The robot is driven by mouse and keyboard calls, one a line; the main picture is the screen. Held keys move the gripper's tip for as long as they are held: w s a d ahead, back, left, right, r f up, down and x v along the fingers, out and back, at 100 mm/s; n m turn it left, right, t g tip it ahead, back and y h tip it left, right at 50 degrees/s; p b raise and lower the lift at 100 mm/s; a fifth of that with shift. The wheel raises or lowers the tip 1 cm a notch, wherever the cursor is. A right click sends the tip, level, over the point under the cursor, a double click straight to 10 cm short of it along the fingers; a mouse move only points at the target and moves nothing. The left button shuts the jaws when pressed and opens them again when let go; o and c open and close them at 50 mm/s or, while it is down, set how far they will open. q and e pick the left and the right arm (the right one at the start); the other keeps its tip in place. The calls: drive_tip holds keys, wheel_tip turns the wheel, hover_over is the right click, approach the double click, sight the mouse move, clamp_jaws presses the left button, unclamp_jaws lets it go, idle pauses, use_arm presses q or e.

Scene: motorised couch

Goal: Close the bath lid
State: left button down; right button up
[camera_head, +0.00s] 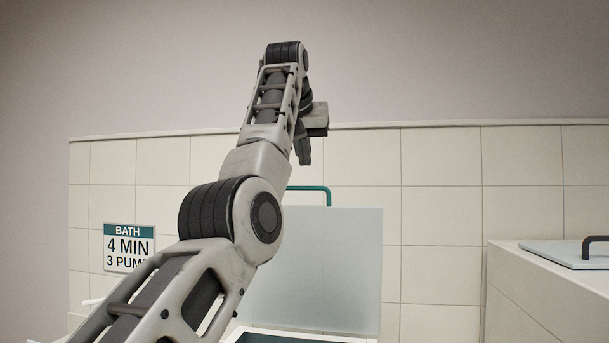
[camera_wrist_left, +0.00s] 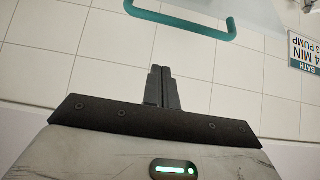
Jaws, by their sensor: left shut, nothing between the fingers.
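The bath lid (camera_head: 335,265) is a pale, translucent panel standing raised, roughly upright, in front of the tiled wall. Its teal handle (camera_head: 312,188) is at the top edge, partly hidden by my left arm; the handle also shows at the top of the left wrist view (camera_wrist_left: 182,24). Below the lid, a strip of the bath (camera_head: 290,333) with a dark interior shows. My left gripper (camera_head: 304,156) is raised above the handle in the head view. In the left wrist view its fingers (camera_wrist_left: 161,70) are together and empty, apart from the handle in the picture. My right gripper is not in view.
A sign reading BATH, 4 MIN (camera_head: 129,247) is on the tiled wall (camera_head: 440,215) at left. A white cabinet (camera_head: 540,295) at right carries a pale lid (camera_head: 570,253) with a dark handle (camera_head: 592,246). The wall between bath and cabinet is bare.

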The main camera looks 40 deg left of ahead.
use_arm(q)
drive_tip(key=shift+s+d+f, duration=0.15)
drive_tip(key=shift+f, duration=1)
drive_tip(key=shift+s+d+f, duration=0.1)
drive_tip(key=shift+f, duration=1)
